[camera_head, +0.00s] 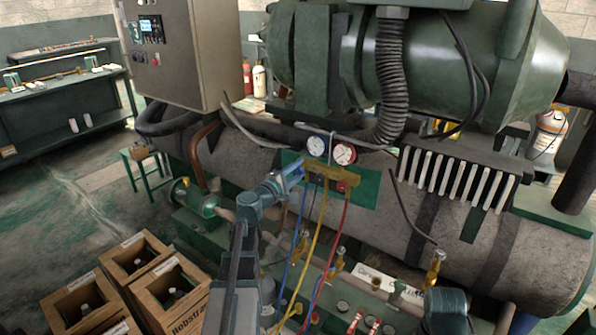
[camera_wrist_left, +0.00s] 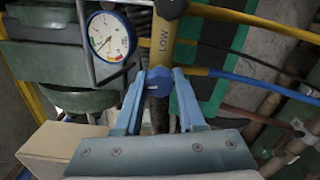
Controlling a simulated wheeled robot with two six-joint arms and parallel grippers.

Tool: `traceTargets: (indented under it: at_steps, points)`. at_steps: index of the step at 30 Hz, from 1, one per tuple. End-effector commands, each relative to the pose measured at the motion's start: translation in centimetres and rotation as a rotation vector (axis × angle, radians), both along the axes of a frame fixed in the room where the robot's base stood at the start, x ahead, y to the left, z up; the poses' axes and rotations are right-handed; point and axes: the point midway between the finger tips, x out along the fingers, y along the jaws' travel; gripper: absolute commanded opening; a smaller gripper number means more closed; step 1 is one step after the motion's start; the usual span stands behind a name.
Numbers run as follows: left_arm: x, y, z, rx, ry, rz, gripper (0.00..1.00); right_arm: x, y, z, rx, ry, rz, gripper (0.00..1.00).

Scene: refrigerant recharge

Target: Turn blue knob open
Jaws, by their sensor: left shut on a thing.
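The blue knob (camera_wrist_left: 158,80) sits on the low side of the brass gauge manifold, which is marked LOW. In the left wrist view the two blue fingers of my left gripper (camera_wrist_left: 163,88) are on either side of the knob and shut on it. In the head view the left gripper (camera_head: 294,172) reaches the left end of the manifold (camera_head: 335,172), and the knob is largely hidden by the fingers. A blue-rimmed gauge (camera_wrist_left: 108,36) and a red gauge (camera_head: 345,153) stand above the manifold. My right gripper is not in view.
Blue, yellow and red hoses (camera_head: 346,218) hang below the manifold. A large grey tank (camera_head: 350,205) lies behind, with a corrugated pipe (camera_head: 389,80) above. Wooden crates (camera_head: 170,290) stand on the floor at lower left. A green workbench (camera_head: 65,110) is at far left.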

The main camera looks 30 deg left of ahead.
Motion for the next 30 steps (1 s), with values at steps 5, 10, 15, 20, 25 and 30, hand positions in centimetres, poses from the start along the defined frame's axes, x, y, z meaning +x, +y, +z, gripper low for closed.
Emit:
traceTargets:
  at_steps: [5,10,15,20,25,30]
  points:
    - [-0.06,0.01,-0.05,-0.007,0.002,0.001,0.00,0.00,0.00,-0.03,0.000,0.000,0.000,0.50]
    - [-0.06,0.01,-0.06,-0.006,0.002,0.001,0.00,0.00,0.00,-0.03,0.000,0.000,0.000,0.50]
    - [-0.06,0.01,-0.06,-0.006,0.002,0.001,0.50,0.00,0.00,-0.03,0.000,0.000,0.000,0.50]
    - [-0.04,0.00,-0.04,-0.006,0.002,0.001,0.69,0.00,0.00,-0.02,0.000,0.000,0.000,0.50]
    - [-0.03,0.00,-0.03,-0.007,0.001,0.000,0.69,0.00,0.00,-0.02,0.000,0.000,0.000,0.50]
    - [-0.86,0.01,-0.02,-0.007,0.001,0.001,0.69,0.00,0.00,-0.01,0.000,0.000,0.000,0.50]
